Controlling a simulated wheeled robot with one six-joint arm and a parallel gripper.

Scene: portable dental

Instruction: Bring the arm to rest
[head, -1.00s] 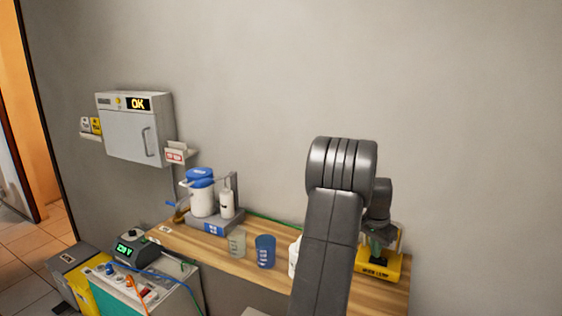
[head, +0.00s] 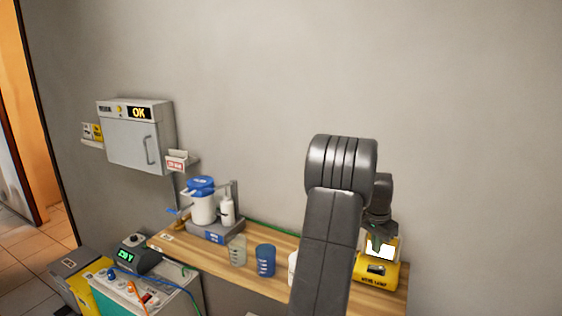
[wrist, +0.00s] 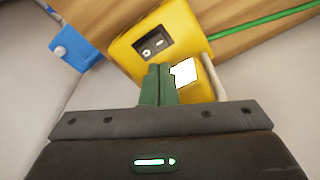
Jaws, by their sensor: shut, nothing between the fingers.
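My gripper (head: 376,246) is at the right end of the wooden shelf, in front of and above the yellow lamp unit (head: 377,272). In the wrist view the green fingers of my gripper (wrist: 158,72) are together with nothing between them. They point toward the yellow unit (wrist: 165,32), which has a dark recessed panel and a bright white lit face (wrist: 184,72). I cannot tell whether the fingertips touch it. My arm covers part of the shelf and part of a white object (head: 293,267) beside it.
The wooden shelf (head: 215,263) holds a clear cup (head: 237,250), a blue cup (head: 265,260) and a blue-lidded white container (head: 202,203). A wall cabinet (head: 132,140) reads OK. A power unit (head: 137,254) stands lower left. The wall above the shelf is bare at right.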

